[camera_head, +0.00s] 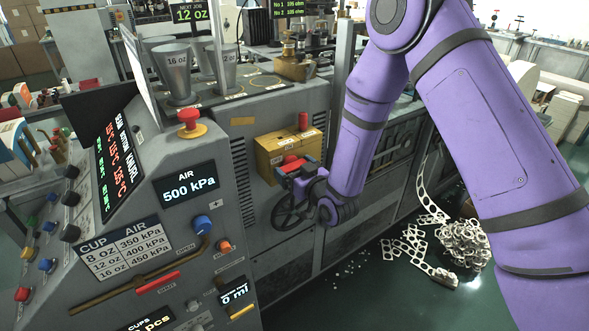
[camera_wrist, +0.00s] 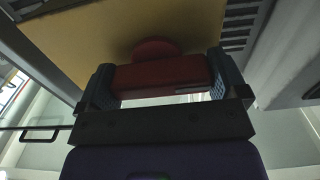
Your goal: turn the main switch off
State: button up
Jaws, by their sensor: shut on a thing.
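The main switch is a red rotary handle (camera_wrist: 160,76) on the front of a yellow box (camera_head: 271,151) on the grey machine. In the wrist view the red bar lies crosswise between my fingers, with its round red hub (camera_wrist: 156,48) against the yellow face behind. My gripper (camera_head: 292,166) is at the box front in the head view, and its blue finger pads (camera_wrist: 160,80) press on both ends of the bar. The gripper hides part of the handle in the head view. I cannot read any on or off marking.
The control console (camera_head: 170,250) with knobs and levers stands at left. Metal scrap (camera_head: 463,244) lies on the green floor at right.

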jog(key=shift+f, duration=0.1)
jog(key=o, duration=0.6)
jog(key=v, duration=1.1)
